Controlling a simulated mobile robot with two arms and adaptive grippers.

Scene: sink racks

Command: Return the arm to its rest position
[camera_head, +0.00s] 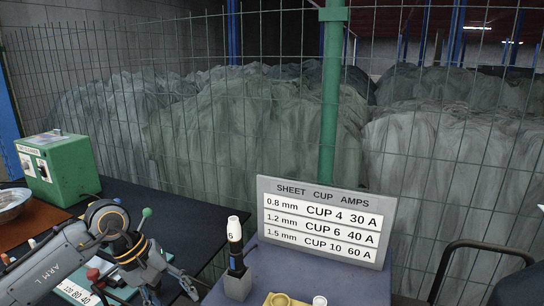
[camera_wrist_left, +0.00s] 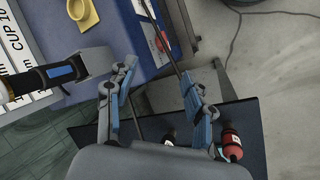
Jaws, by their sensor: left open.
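My left gripper (camera_head: 185,283) is at the lower left of the head view, at the end of my left arm, low between the dark table and the blue-topped table. In the left wrist view its two fingers (camera_wrist_left: 158,78) are spread apart with nothing between them. The arm hides part of the dark table. My right gripper is in neither view.
A black, white-topped tool (camera_head: 235,245) stands in a grey holder (camera_head: 238,285) right of the gripper. A sign (camera_head: 325,222) and yellow cup (camera_head: 277,300) are on the blue-topped table. A green box (camera_head: 58,170) stands left; wire fence lies behind.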

